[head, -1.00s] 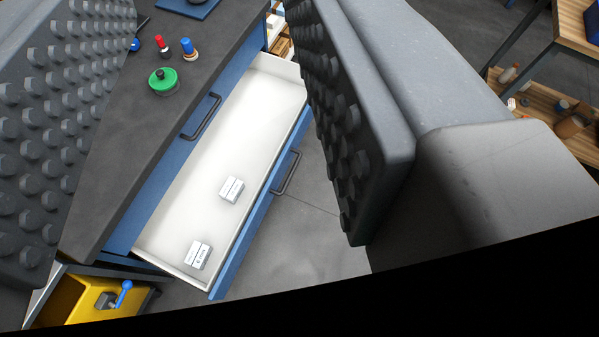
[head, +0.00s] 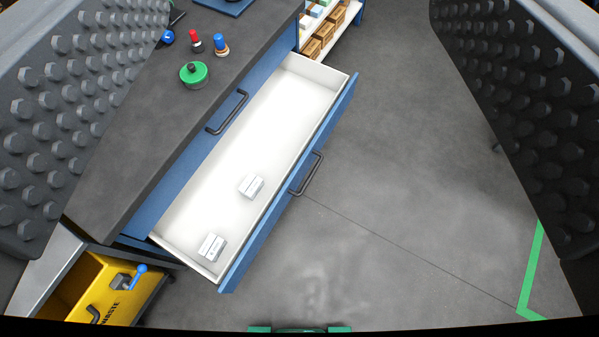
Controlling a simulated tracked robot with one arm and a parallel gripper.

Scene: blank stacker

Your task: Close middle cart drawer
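The middle cart drawer (head: 342,112) is pulled out from the blue cart. It has a white inside, a blue front and a dark bar handle (head: 307,174). Two small white and grey boxes (head: 251,186) lie in it toward the near end. A shut drawer front with its own handle (head: 228,112) sits above it. My gripper (head: 330,150) is open and empty, with its studded pads at the far left and far right of the view. The open drawer shows between the pads, and neither pad visibly touches it.
The dark cart top (head: 150,120) holds a green round object (head: 194,74) and small red and blue pieces. A yellow waste bin (head: 104,290) stands at lower left. A shelf with boxes (head: 325,30) is at the back. Grey floor right of the drawer is clear.

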